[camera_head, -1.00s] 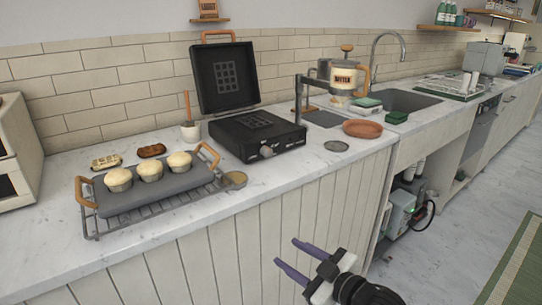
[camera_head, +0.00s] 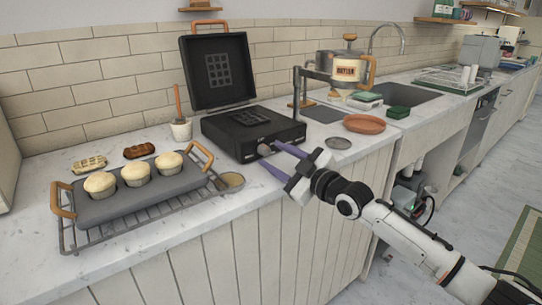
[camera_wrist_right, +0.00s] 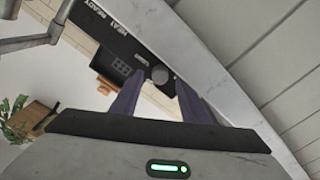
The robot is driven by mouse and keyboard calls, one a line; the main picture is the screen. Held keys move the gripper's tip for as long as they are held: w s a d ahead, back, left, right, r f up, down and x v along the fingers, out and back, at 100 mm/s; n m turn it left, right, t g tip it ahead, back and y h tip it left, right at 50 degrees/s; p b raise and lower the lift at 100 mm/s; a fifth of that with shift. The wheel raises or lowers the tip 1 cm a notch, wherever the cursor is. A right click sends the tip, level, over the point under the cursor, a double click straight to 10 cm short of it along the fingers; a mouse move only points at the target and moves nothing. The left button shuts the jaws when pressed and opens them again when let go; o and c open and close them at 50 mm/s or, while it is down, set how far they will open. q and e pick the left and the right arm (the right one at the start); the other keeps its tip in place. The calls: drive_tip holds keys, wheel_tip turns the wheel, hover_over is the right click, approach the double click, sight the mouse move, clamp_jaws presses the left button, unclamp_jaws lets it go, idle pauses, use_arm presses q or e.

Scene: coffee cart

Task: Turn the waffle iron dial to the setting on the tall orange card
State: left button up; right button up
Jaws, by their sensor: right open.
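The black waffle iron (camera_head: 225,137) stands on the counter with its lid (camera_head: 217,72) raised. Its dial (camera_head: 265,149) is a grey knob on the front panel. In the right wrist view the dial (camera_wrist_right: 160,74) shows between my finger tips, with lettering on the panel; I cannot read its setting. My right gripper (camera_head: 269,154) is open, its purple fingers pointing at the dial; contact cannot be told. The tall orange card is not clearly in view; the wall shelf (camera_head: 203,9) is at the top edge. My left gripper is not in view.
A muffin tray (camera_head: 118,206) on a wire rack is at the left. A terracotta dish (camera_head: 364,124) and grey disc (camera_head: 338,143) lie to the right. The counter's front edge is below my gripper.

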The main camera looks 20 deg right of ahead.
drive_tip(key=shift+x, duration=1.1)
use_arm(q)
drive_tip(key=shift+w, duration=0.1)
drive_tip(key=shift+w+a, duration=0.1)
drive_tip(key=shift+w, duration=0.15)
use_arm(e)
clamp_jaws()
